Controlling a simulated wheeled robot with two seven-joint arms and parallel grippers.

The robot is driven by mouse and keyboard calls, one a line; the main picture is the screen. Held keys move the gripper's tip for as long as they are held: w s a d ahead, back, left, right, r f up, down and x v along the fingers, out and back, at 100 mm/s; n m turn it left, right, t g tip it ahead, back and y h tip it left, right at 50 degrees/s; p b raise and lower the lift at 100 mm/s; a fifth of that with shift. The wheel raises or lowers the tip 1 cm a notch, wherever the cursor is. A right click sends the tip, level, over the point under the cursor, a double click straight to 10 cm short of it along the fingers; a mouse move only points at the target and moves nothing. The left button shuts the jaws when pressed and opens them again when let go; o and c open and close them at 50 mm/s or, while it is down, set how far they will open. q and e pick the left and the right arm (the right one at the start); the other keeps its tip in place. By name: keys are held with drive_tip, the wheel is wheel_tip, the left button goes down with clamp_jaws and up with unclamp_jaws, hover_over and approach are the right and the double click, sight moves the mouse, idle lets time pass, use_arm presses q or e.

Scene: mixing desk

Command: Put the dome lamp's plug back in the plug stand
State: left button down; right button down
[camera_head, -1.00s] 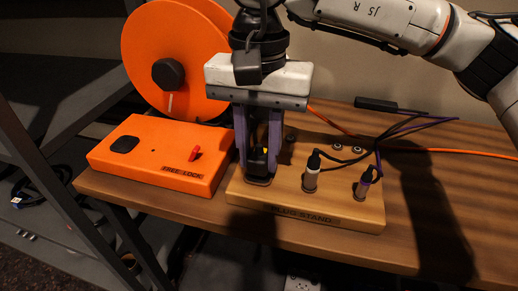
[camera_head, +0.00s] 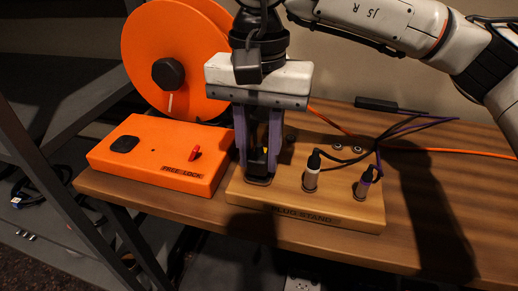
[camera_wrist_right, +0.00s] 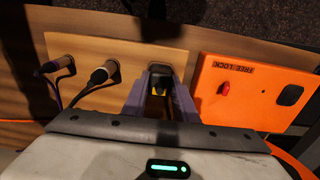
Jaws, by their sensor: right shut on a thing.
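The plug stand (camera_head: 345,213) is a wooden block with "PLUG STAND" on its front edge; it also shows in the right wrist view (camera_wrist_right: 105,52). My right gripper (camera_head: 257,174) points down over the stand's left end, its purple fingers shut on a dark plug with a yellow mark (camera_wrist_right: 158,86). The fingers hide most of this plug, and I cannot tell how deep it sits in the stand. Two other plugs stand upright in the block: a white-and-black one (camera_head: 312,172) and a purple-and-black one (camera_head: 365,184). The dome lamp is not recognisable here. My left gripper is not in view.
An orange box labelled "FREE LOCK" (camera_head: 150,165) with a red switch (camera_head: 194,153) lies just left of the stand. A large orange reel (camera_head: 205,100) stands behind it. Dark and orange cables (camera_head: 420,150) run across the table behind the stand.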

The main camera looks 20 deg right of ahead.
sight(259, 154)
drive_tip(key=shift+f+b, duration=0.55)
drive_tip(key=shift+f, duration=0.05)
idle(0.6)
drive_tip(key=c, duration=1.3)
unclamp_jaws()
drive_tip(key=shift+c, duration=0.2)
wheel_tip(259, 154, up, 10)
drive_tip(key=shift+r+p, duration=0.15)
drive_tip(key=shift+p, duration=0.65)
